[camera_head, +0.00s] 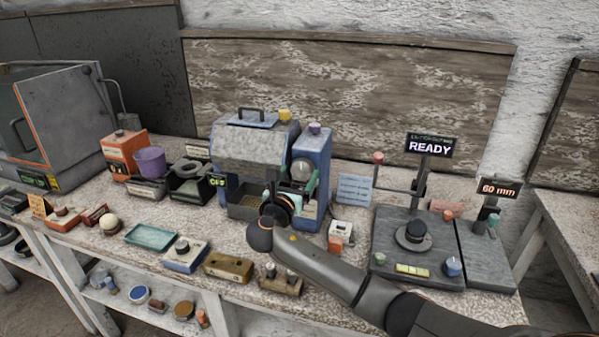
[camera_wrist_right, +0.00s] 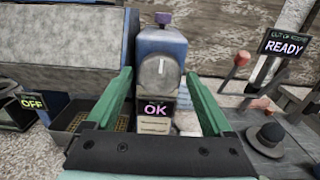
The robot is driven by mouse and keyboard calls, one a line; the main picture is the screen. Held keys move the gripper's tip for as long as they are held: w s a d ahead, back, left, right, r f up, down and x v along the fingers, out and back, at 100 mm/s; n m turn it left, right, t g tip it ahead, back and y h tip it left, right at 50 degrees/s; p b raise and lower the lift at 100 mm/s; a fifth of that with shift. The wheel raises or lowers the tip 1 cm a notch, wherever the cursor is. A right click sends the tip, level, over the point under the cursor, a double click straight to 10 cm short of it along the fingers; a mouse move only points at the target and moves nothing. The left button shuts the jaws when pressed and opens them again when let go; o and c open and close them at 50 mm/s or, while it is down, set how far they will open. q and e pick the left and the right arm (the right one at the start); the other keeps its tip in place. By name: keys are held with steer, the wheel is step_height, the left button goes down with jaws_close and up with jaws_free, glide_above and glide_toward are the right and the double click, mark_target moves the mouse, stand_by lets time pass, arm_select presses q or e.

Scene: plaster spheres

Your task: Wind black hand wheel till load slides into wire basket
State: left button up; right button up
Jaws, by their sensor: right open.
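A blue machine with a grey hood (camera_head: 248,143) stands mid-bench. On its blue column is a round, wheel-like disc (camera_head: 301,171) with a pale line; it looks grey rather than black, and also shows in the wrist view (camera_wrist_right: 159,73). My right gripper (camera_head: 291,182) is open in front of it. Its green fingers (camera_wrist_right: 158,77) appear on either side of the disc in the wrist view; I see no contact. A wire basket (camera_head: 240,211) sits under the hood, left of the gripper, partly hidden by a finger in the wrist view (camera_wrist_right: 66,122). My left gripper is not in view. No load is visible.
Right is a grey plate with a black knob (camera_head: 414,231) and READY sign (camera_head: 429,146). A teal tray (camera_head: 150,237) and small blocks line the front edge.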

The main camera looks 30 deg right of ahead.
steer(key=shift+w+d, duration=0.45)
steer(key=shift+d, duration=0.15)
steer(key=c, duration=1.1)
